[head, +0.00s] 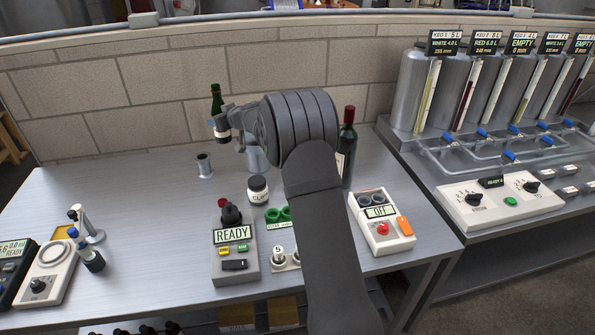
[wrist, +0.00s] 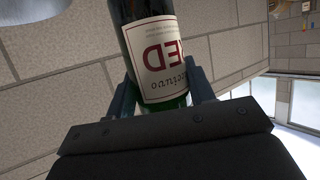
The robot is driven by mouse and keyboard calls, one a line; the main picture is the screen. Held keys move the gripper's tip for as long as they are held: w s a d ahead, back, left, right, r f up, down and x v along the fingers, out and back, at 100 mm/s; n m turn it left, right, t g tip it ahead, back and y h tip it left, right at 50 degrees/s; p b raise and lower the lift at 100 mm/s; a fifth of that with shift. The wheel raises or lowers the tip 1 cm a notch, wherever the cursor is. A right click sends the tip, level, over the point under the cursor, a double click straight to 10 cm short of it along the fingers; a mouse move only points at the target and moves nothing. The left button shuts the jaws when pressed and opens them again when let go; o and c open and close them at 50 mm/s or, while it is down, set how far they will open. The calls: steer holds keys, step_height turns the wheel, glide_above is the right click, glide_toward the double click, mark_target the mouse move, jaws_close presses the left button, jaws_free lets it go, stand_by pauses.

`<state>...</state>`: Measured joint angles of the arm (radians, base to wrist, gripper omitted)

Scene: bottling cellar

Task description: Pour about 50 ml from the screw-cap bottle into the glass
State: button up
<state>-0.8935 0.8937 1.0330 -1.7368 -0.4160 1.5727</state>
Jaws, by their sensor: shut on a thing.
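My gripper (head: 217,123) is shut on a green bottle (head: 216,103), held above the left part of the bench. The bottle looks about upright, its neck upward. In the wrist view the bottle (wrist: 153,50) sits between both fingers, and its white label with red letters reads upside down. I cannot tell whether its cap is on. A greyish vessel (head: 256,160), perhaps the glass, stands on the bench below and right of the gripper, partly hidden by my arm; its contents cannot be seen.
A dark bottle with a red top (head: 348,130) stands right of my arm. A brick wall (head: 150,95) rises behind.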

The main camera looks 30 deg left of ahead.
steer(key=s+d, duration=0.1)
steer(key=d, duration=1.8)
steer(key=f, duration=0.1)
steer(key=d+f, duration=0.1)
steer(key=f, duration=0.3)
steer(key=shift+s+d+f, duration=0.15)
steer(key=shift+s+d, duration=0.05)
steer(key=shift+s, duration=0.05)
steer(key=shift+m, duration=0.4)
steer(key=shift+s+a+f+m+g+y, duration=0.2)
steer(key=shift+s+f+m+g+y, duration=0.2)
steer(key=shift+f+m+y, duration=0.75)
steer(key=shift+s+a+f+m+g+y, duration=0.35)
steer(key=shift+m+y, duration=0.3)
steer(key=shift+m, duration=1.2)
steer(key=shift+s+a+f+m+g+y, duration=0.1)
steer(key=shift+s+f+m+g+y, duration=0.35)
steer(key=shift+m+y, duration=0.75)
steer(key=shift+s+r+m, duration=0.15)
steer(key=shift+m, duration=0.95)
steer(key=shift+w+m+y, duration=0.25)
steer(key=shift+m+y, duration=0.05)
steer(key=shift+m, duration=0.3)
